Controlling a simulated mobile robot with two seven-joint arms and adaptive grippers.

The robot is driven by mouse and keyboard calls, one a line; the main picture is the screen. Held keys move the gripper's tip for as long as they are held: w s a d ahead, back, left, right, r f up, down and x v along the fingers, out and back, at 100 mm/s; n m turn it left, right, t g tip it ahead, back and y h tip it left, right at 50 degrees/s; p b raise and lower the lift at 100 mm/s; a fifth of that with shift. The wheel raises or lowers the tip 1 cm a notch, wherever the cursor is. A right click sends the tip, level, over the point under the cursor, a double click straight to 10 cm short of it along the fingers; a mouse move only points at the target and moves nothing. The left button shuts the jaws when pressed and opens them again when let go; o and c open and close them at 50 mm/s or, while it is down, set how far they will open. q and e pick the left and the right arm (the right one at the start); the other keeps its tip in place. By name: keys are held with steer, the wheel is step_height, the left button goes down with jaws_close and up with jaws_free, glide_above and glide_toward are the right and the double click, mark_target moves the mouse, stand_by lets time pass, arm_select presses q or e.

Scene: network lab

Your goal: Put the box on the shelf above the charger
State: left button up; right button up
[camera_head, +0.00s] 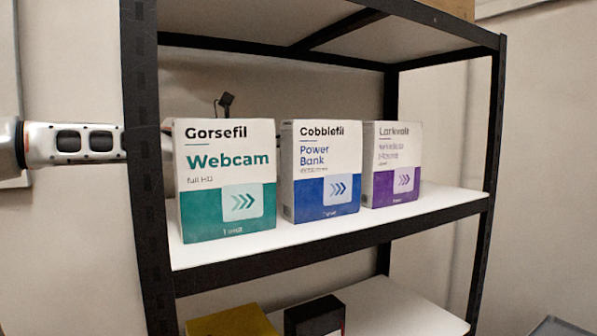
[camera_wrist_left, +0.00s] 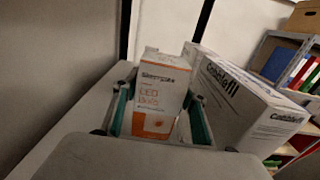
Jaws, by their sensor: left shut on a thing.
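A white and orange box labelled LED Bulb (camera_wrist_left: 160,90) stands between the fingers of my left gripper (camera_wrist_left: 158,112) in the left wrist view. The gripper is shut on it. In the head view my left arm comes in from the left behind the shelf's front post, and the webcam box hides the gripper and held box. The shelf unit has a white middle shelf (camera_head: 300,237) and a lower shelf (camera_head: 400,305). No box with a readable charger label shows. My right gripper is not in view.
On the middle shelf stand a teal webcam box (camera_head: 227,180), a blue power bank box (camera_head: 321,172) and a purple box (camera_head: 392,165). A yellow box (camera_head: 232,322) and black box (camera_head: 315,317) are below. The middle shelf's right end is clear.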

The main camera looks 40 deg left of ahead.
arm_select(q)
step_height(320, 180, down, 4)
steer(key=shift+r, duration=0.2)
steer(key=shift+f, duration=1.55)
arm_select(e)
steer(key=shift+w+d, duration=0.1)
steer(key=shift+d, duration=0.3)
arm_select(q)
steer(key=o, duration=1.1)
steer(key=shift+f, duration=0.1)
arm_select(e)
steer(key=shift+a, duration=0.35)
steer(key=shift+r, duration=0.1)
